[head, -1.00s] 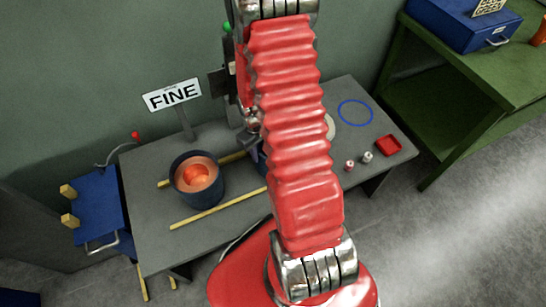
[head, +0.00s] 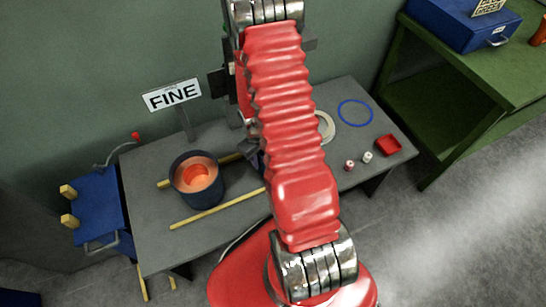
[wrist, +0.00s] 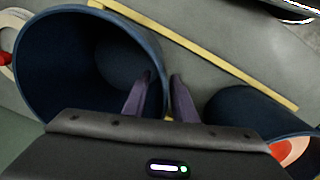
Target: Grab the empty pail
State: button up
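The empty pail (wrist: 60,60) is dark blue with an open mouth, large at the left of the wrist view. In the head view my arm hides nearly all of it. My gripper (wrist: 161,76) is at its rim, with the fingers apart. The left finger shows over the pail's inside and the right finger outside, with the rim passing between them. I cannot tell whether either finger touches the wall. A second dark blue pail (head: 197,203) with glowing orange contents stands to the left on the grey table (head: 150,220); it also shows in the wrist view (wrist: 240,108).
Yellow strips (head: 215,209) lie by the filled pail. A FINE sign (head: 172,95) stands behind. To the right are a pale ring (head: 327,127), a blue ring (head: 355,112), two small spools (head: 349,165) and a red tray (head: 388,146). A green bench (head: 450,110) stands farther right.

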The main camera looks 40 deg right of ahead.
jog(key=shift+f, duration=1.65)
grip_shut()
jog(key=shift+w, duration=0.1)
dwell(0.4)
